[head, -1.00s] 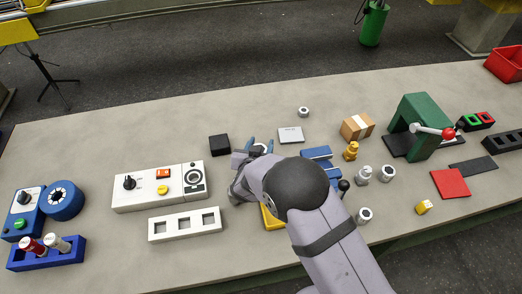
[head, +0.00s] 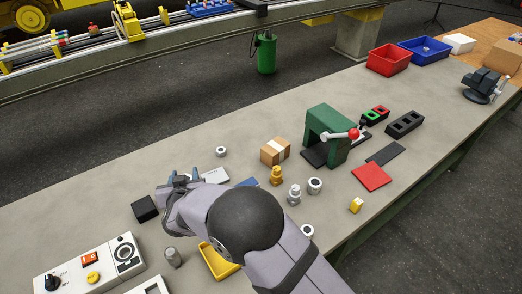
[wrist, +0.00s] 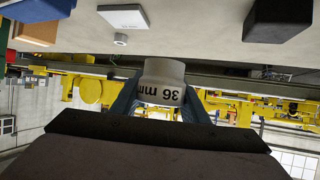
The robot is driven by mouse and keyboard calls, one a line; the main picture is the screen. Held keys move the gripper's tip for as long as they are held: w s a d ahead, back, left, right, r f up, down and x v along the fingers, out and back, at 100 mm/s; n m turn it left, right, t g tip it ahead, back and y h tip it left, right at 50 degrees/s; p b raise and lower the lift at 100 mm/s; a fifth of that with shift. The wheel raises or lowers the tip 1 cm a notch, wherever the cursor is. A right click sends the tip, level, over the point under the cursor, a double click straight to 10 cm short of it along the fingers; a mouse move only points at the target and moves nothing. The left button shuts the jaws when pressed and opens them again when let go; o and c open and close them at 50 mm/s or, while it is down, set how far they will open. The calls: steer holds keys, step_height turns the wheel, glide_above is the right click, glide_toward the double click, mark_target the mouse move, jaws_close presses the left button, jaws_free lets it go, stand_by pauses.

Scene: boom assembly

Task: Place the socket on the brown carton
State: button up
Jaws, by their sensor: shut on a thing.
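My gripper (wrist: 160,105) is shut on a light grey socket (wrist: 162,82) marked "36 mm", with a finger on each side of it in the wrist view. In the head view my gripper (head: 178,180) is over the left part of the bench, and the held socket is largely hidden there. The brown carton (head: 270,154), with a pale tape strip, stands on the bench to the right of and beyond my gripper. A brown box at the upper left of the wrist view (wrist: 35,32) looks like the same carton. Nothing visible rests on the carton.
A small ring-shaped part (head: 221,152), white plate (head: 214,175) and black block (head: 145,208) are near my gripper. A yellow part (head: 276,176) and grey fittings (head: 294,195) stand in front of the carton. The green press (head: 330,125) is right of it. Bench behind the carton is clear.

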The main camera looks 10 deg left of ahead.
steer(key=w+d+r+y, duration=0.1)
steer(key=w+d+r, duration=0.25)
steer(key=w, duration=0.65)
step_height(320, 180, up, 3)
steer(key=b, duration=0.1)
glide_above(271, 147)
steer(key=shift+h, duration=0.3)
steer(key=shift+f+p, duration=0.8)
steer(key=shift+f, duration=4.4)
steer(key=shift+f, duration=0.2)
steer(key=o, duration=1.2)
steer(key=shift+r, duration=0.25)
